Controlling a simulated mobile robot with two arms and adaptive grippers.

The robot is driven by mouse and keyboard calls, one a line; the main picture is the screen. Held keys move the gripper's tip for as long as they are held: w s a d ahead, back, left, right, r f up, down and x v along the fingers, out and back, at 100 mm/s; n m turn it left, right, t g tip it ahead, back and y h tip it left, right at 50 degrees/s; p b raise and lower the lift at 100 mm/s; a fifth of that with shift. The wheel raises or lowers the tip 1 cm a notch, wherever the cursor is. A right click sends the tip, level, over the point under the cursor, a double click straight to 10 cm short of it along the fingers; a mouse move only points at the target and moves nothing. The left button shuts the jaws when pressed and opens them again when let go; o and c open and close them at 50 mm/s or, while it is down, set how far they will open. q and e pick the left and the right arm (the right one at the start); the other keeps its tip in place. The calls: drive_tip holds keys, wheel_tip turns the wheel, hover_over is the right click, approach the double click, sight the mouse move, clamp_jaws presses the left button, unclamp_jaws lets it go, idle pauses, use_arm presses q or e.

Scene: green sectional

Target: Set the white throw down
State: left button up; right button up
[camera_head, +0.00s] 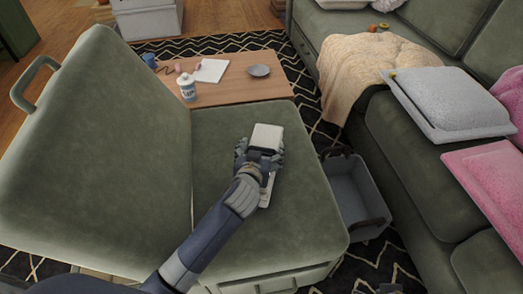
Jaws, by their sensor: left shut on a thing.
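A small folded white throw (266,136) is in my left gripper (262,157), over the green cushioned seat (225,215) in the middle of the head view. The gripper is shut on it. White shows beyond the fingers and also below them on the right side. The hand hides the throw's middle. I cannot tell whether the throw touches the seat. A small dark piece at the bottom edge looks like part of my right gripper (389,288); its fingers cannot be made out.
A green padded panel with a handle (95,160) stands tilted on the left. A wooden table (225,89) holds a white bottle (187,87), paper and a grey dish (259,71). A grey bin (357,195) sits right of the seat. The sofa (425,160) bears a beige blanket (365,65) and cushions.

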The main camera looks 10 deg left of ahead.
use_arm(q)
drive_tip(key=o, duration=1.8)
drive_tip(key=shift+f, duration=0.1)
drive_tip(key=shift+c, duration=0.2)
